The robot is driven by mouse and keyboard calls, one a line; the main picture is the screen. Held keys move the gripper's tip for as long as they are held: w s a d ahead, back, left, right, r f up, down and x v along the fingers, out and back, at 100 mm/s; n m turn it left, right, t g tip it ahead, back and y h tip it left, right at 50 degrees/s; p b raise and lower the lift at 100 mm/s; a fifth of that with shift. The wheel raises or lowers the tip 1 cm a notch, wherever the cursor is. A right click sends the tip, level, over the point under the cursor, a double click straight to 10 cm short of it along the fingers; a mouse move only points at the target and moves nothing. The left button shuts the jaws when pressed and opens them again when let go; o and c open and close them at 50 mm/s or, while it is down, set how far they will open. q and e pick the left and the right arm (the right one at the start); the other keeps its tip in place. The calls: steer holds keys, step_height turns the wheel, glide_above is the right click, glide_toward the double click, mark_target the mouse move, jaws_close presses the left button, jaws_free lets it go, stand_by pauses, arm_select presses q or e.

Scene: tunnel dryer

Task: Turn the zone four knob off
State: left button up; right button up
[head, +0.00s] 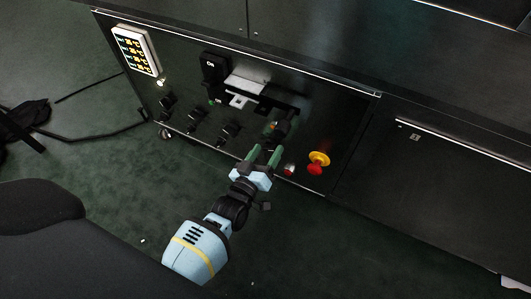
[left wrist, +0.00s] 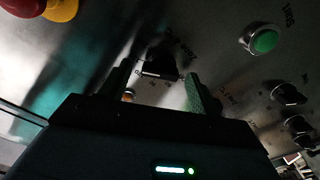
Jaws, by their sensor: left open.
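The dryer's dark control panel (head: 185,92) carries a slanting row of black knobs, among them one (head: 229,131) left of my left gripper. My left gripper (head: 264,155) is open, with its green-lined fingertips at the panel near the row's right end. In the left wrist view, a black knob (left wrist: 160,66) sits between the two spread fingers. My right gripper is not in view.
A yellow-and-red emergency stop (head: 318,160) and a small red button (head: 289,170) are right of the gripper. A green button (left wrist: 263,41) and more knobs (left wrist: 288,94) show in the left wrist view. A lit display (head: 135,50) is at the panel's upper left.

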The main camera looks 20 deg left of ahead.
arm_select(q)
steer(key=shift+c, duration=0.4)
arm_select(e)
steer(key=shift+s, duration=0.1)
arm_select(q)
steer(key=c, duration=0.9)
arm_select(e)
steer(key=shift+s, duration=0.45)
